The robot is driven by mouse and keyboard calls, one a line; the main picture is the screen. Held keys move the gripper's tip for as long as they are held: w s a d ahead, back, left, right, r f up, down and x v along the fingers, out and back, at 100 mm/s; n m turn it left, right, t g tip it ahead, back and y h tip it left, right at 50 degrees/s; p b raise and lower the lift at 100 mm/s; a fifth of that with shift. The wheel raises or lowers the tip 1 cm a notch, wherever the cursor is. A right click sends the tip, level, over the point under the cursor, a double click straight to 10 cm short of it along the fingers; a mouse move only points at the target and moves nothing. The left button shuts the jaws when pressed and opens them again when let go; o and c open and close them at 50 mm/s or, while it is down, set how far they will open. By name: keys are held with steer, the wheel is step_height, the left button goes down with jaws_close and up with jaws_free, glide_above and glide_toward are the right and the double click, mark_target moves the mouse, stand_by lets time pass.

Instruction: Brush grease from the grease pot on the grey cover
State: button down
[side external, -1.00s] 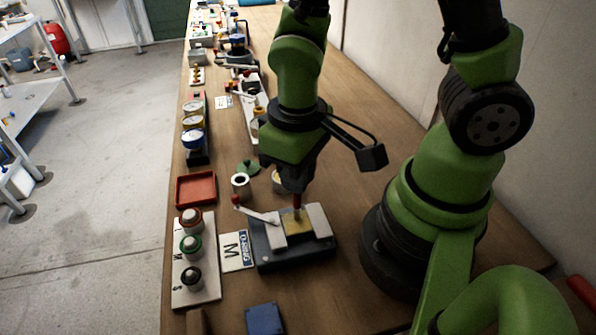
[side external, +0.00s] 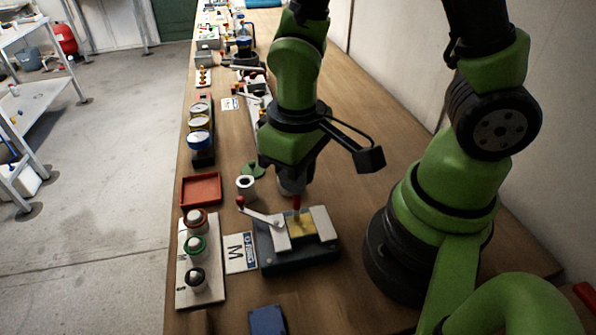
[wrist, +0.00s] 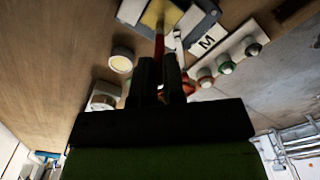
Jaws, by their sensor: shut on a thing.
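My gripper (wrist: 160,75) is shut on a thin red-handled brush (wrist: 159,47), which points down at the yellow block in the clamp. The brush also shows in the side view (side external: 297,203), where its tip is at or just above the block; contact cannot be told. An open grey-white pot (side external: 245,185) with a dark mouth, possibly the grease pot, stands left of my gripper. A pale round cup (wrist: 122,60) shows in the wrist view. I cannot tell for sure which thing is the grey cover.
The clamp (side external: 275,258) has a dark base, pale jaws and a red-knobbed lever. The M card (side external: 238,253), a board with several ringed knobs (side external: 186,285), a red tray (side external: 201,174) and a blue block (side external: 267,320) are near. Gauges stand farther back.

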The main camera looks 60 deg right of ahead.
steer(key=shift+w+a, duration=0.3)
steer(key=shift+a, duration=0.05)
stand_by(0.3)
steer(key=shift+w+a, duration=0.2)
steer(key=shift+s+a, duration=0.7)
steer(key=shift+s, duration=0.1)
stand_by(0.9)
steer(key=shift+s+d, duration=0.1)
steer(key=shift+s+d, duration=0.15)
stand_by(0.4)
steer(key=shift+s+d, duration=0.5)
stand_by(0.6)
steer(key=shift+w+d, duration=0.35)
steer(key=shift+w, duration=0.05)
stand_by(0.5)
steer(key=shift+w+d, duration=0.15)
steer(key=shift+w+d, duration=0.2)
steer(key=shift+d, duration=0.05)
stand_by(0.3)
